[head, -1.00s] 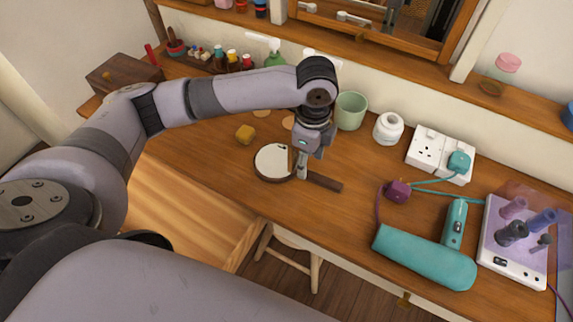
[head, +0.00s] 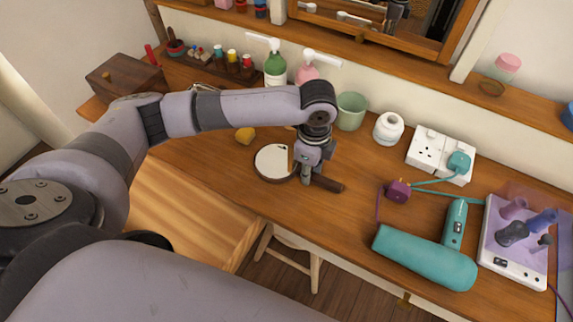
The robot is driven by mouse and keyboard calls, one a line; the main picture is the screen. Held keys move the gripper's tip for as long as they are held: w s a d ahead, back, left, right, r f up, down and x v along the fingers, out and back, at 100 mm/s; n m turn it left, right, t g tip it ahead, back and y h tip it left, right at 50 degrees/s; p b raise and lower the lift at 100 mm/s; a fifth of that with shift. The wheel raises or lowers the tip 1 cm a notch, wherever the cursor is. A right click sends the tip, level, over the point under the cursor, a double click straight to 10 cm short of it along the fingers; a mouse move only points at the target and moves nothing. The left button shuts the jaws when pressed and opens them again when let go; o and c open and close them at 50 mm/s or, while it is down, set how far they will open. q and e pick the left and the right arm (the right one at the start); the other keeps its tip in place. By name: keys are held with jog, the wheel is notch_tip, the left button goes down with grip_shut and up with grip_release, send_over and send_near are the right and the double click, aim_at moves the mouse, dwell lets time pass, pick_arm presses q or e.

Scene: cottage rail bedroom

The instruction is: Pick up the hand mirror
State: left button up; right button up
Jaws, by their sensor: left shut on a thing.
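The hand mirror (head: 272,162) lies on the wooden dressing table, with a round pale face in a dark wooden rim and a dark handle (head: 328,184) pointing right. My left gripper (head: 306,180) comes down from above and is shut on the mirror where the handle meets the round head. The gripper hides that part of the handle. The mirror looks flat at the tabletop; I cannot tell whether there is any gap beneath it. My right gripper is not in view.
A green cup (head: 351,111) and a white jar (head: 388,128) stand behind the gripper. A teal hair dryer (head: 425,258), a purple plug (head: 398,190) and a white socket strip (head: 427,149) are at right. A stool (head: 290,245) stands below.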

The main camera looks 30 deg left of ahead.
pick_arm(q)
grip_shut()
